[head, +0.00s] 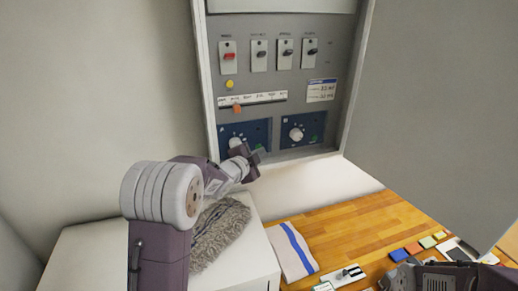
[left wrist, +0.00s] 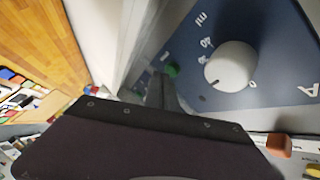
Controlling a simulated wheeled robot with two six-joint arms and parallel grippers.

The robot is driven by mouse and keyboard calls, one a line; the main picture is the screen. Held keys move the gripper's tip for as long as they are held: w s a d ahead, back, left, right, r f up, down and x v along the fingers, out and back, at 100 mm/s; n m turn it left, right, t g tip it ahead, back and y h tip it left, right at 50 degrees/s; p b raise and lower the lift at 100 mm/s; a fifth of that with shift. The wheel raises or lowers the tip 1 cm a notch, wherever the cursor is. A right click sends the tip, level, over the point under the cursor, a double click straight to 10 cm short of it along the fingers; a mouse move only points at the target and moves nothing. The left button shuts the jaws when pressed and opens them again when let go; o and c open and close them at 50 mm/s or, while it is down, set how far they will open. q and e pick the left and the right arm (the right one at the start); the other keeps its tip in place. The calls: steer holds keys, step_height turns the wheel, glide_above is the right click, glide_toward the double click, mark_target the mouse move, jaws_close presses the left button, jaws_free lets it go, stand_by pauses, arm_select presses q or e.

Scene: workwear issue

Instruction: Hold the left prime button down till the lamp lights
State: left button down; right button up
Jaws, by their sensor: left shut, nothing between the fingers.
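The left blue panel (head: 228,129) is at the bottom left of the open cabinet. It carries a white dial (head: 236,143), which also shows in the left wrist view (left wrist: 230,66).
A similar right panel (head: 285,146) has its own dial (head: 297,134). A grey fluffy pad (head: 222,232) lies below my left arm. The cabinet door (head: 440,110) stands open at right.

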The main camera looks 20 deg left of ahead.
arm_select(q)
steer(key=shift+w+a, duration=0.25)
steer(key=shift+w, duration=0.1)
stand_by(0.7)
stand_by(1.6)
steer(key=shift+s+d+b, duration=0.5)
steer(key=shift+s+b, duration=0.05)
steer(key=shift+s, duration=0.2)
steer(key=s+d+b, duration=0.2)
steer(key=s+b, duration=0.1)
steer(key=s, duration=0.1)
steer(key=shift+s+d, duration=0.1)
steer(key=shift+d, duration=0.3)
